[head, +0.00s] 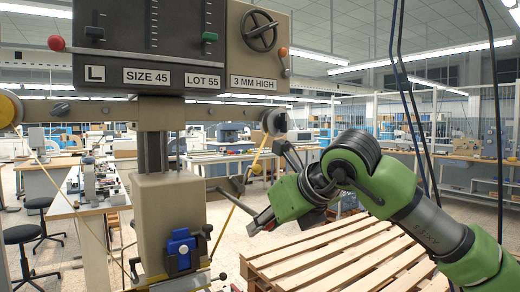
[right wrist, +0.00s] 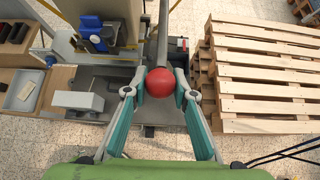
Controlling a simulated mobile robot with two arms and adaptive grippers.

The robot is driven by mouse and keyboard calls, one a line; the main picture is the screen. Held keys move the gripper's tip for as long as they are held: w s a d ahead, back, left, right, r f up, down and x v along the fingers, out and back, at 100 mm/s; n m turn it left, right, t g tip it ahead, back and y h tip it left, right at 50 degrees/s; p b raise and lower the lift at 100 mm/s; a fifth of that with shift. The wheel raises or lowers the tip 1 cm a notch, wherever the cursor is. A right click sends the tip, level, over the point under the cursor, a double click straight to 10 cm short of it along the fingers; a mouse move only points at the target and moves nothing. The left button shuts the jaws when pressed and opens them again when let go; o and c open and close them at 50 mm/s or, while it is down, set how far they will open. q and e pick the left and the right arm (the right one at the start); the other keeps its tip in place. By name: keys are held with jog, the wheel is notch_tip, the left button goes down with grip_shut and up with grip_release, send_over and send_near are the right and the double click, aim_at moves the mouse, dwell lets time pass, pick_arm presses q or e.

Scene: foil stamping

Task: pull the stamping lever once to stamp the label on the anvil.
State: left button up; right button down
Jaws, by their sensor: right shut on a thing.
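The stamping machine (head: 165,205) stands left of centre in the head view, with a column under a grey control head. In the right wrist view, the lever is a grey rod (right wrist: 163,40) ending in a red ball knob (right wrist: 160,82). My right gripper (right wrist: 158,88) is shut on this knob, one finger on each side. In the head view my right gripper (head: 264,219) is right of the column, and I cannot make out the knob there. I cannot make out the label or the anvil with certainty. My left gripper is not in view.
A wooden pallet (head: 345,250) lies right of the machine, close to my right arm; it also shows in the right wrist view (right wrist: 265,75). A blue part (head: 180,246) is on the column. A yellow strip (head: 240,200) runs down beside it. Black cables hang at right.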

jog(key=shift+f, duration=0.2)
jog(key=shift+w+a+f+b, duration=0.1)
jog(key=shift+w+f+b, duration=0.05)
jog(key=shift+f+b, duration=0.65)
jog(key=shift+w+a+f+b, duration=0.1)
jog(key=shift+f+b, duration=0.55)
jog(key=shift+f, duration=0.2)
